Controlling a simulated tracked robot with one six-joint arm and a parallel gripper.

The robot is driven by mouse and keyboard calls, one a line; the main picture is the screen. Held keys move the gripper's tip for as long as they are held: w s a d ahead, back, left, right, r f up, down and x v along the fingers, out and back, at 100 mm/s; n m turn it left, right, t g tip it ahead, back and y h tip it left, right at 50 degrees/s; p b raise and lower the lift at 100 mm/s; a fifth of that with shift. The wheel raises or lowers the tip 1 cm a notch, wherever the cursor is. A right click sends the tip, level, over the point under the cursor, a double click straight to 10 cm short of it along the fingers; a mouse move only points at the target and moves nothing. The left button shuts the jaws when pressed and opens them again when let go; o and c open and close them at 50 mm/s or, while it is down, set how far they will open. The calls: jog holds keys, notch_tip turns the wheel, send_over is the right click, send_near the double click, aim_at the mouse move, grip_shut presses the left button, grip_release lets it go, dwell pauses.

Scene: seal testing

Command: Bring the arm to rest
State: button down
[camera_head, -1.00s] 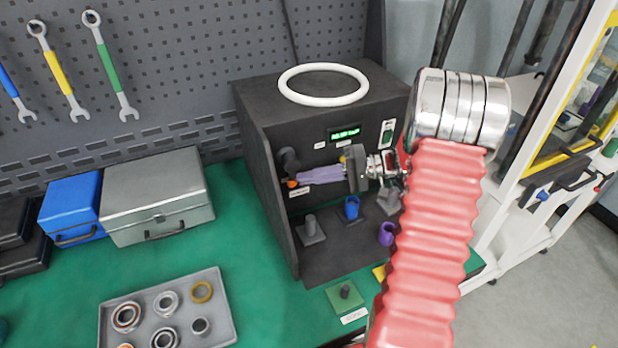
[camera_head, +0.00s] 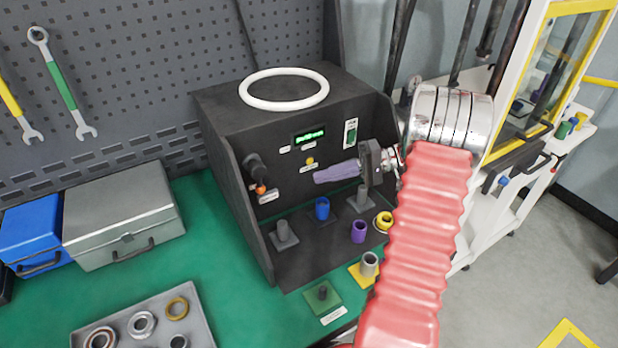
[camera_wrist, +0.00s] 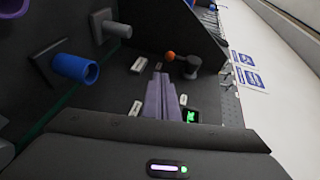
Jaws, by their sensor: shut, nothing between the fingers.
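My gripper (camera_head: 322,176) has purple fingers and a dark body. In the head view it sits in front of the dark test station (camera_head: 221,177), at the height of its control panel, with the fingers pointing left. The fingers are shut with nothing between them. In the wrist view the purple fingers (camera_wrist: 161,98) lie side by side, near the panel's labels and green display (camera_wrist: 191,116). My red-sleeved arm covers the right part of the station.
Below the gripper stand a blue cup (camera_head: 322,208), a purple cup (camera_head: 359,231) and grey posts. A knob with an orange tip (camera_head: 260,189) is left of the fingers. A white ring (camera_head: 284,89) lies on top. A bearing tray (camera_head: 208,330) is on the green bench.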

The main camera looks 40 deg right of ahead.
jog(key=shift+s+d, duration=0.25)
jog(key=shift+d, duration=0.3)
jog(key=s+a+r+n+g+h, duration=0.1)
jog(key=a+r+g+h, duration=0.15)
jog(key=a, duration=0.55)
jog(key=s+a+r+n+g+h, duration=0.1)
jog(key=s+a+r+g+h, duration=0.15)
jog(key=a, duration=0.65)
jog(key=s+a+r+n+t+h, duration=0.2)
jog(key=s+a+r+h, duration=0.3)
jog(key=s+a+h, duration=0.3)
jog(key=s+a+t, duration=0.1)
jog(key=s+a, duration=0.2)
jog(key=s, duration=0.2)
jog(key=shift+a+t+h, duration=0.2)
jog(key=shift+t+h, duration=0.1)
jog(key=shift+h, duration=0.1)
jog(key=shift+s, duration=0.1)
dwell(2.2)
